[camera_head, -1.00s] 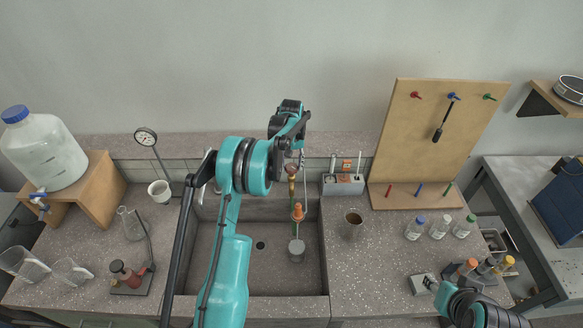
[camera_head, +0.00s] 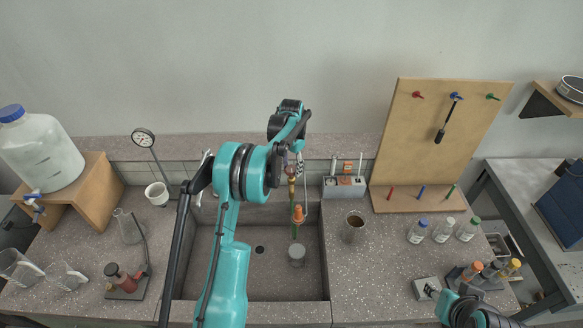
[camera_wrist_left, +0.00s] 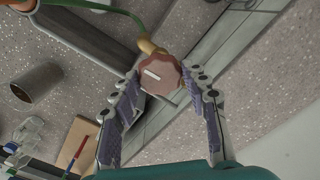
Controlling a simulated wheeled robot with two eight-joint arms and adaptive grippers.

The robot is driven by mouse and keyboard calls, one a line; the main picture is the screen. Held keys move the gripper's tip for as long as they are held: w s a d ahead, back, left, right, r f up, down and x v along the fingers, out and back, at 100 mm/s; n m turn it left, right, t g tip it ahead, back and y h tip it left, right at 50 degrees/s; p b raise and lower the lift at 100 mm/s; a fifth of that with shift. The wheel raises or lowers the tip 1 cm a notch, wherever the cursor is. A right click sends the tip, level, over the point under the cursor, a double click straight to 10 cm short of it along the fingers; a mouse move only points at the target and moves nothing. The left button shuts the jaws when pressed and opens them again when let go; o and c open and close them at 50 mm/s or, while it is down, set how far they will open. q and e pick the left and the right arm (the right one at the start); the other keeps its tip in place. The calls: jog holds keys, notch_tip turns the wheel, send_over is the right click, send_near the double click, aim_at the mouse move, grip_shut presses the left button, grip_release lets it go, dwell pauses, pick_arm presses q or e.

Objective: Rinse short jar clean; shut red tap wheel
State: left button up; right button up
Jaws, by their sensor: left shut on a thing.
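The red tap wheel (camera_wrist_left: 162,74) sits between the two fingers of my left gripper (camera_wrist_left: 168,88) in the left wrist view, and the fingers are shut on it. In the head view my left gripper (camera_head: 298,158) is at the tap behind the sink, and the arm partly hides the wheel. An orange nozzle (camera_head: 298,213) hangs from the tap over the sink (camera_head: 225,275). A short grey jar (camera_head: 296,257) stands in the sink below the nozzle. Whether water runs is too small to tell. My right arm is at the lower right; its gripper is not clear.
A steel cup (camera_head: 353,226) stands on the bench right of the sink. Several capped bottles (camera_head: 443,230) stand farther right, before a pegboard (camera_head: 428,150). A white cup (camera_head: 157,193), a gauge (camera_head: 143,138) and glassware are on the left.

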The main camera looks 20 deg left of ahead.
aim_at(292, 168)
pick_arm(q)
jog(key=shift+m, duration=0.4)
jog(key=o, duration=1.1)
notch_tip(292, 168, up, 12)
dwell(0.4)
